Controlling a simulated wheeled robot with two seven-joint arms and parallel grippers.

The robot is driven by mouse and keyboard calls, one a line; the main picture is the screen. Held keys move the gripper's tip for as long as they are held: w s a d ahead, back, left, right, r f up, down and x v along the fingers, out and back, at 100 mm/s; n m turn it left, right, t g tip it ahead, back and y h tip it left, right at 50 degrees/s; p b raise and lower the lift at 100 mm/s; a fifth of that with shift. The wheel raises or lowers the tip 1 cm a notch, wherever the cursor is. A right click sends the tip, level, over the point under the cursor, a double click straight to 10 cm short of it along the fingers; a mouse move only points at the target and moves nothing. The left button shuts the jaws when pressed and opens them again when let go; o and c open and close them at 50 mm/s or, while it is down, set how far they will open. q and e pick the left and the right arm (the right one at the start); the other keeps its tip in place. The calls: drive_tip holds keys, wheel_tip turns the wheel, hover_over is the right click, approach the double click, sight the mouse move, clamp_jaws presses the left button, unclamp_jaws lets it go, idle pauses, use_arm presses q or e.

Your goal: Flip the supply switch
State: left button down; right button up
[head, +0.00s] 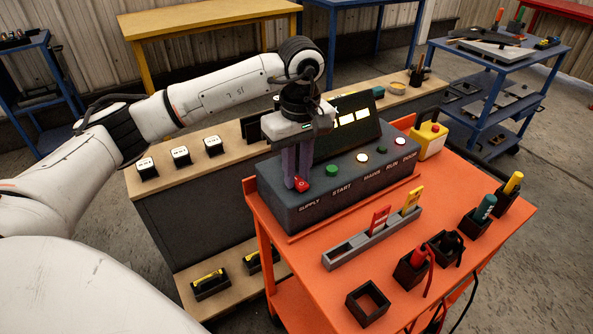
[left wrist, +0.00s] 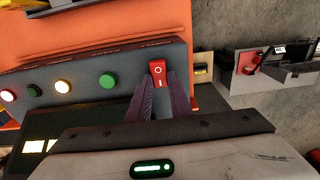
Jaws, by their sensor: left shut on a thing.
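The supply switch (head: 301,185) is a small red rocker at the left end of the dark grey control box (head: 340,200), above the printed word SUPPLY. In the left wrist view the switch (left wrist: 158,72) shows a circle mark and a line mark. My left gripper (head: 296,182) reaches down over the box, and its two dark fingers (left wrist: 160,98) are shut on the switch's sides. The switch's exact tilt cannot be told. My right gripper is not in view.
A green START button (head: 332,170) sits beside the switch, then lit lamps (head: 362,157) and a screen panel (head: 350,120) behind. The orange cart (head: 300,255) holds a grey slotted rack (head: 372,240) with red and yellow tags, a yellow box (head: 431,140) and black holders (head: 367,305).

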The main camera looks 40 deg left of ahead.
use_arm(q)
drive_tip(key=y+b, duration=0.1)
drive_tip(key=d+t+y, duration=0.1)
drive_tip(key=y, duration=0.1)
drive_tip(key=shift+s+b, duration=0.15)
drive_tip(key=shift+b, duration=0.2)
drive_tip(key=shift+t+y, duration=0.3)
drive_tip(key=c, duration=1.6)
unclamp_jaws()
drive_tip(key=shift+s+r, duration=0.1)
drive_tip(key=p+v, duration=0.1)
drive_tip(key=v, duration=0.9)
drive_tip(key=shift+r, duration=0.15)
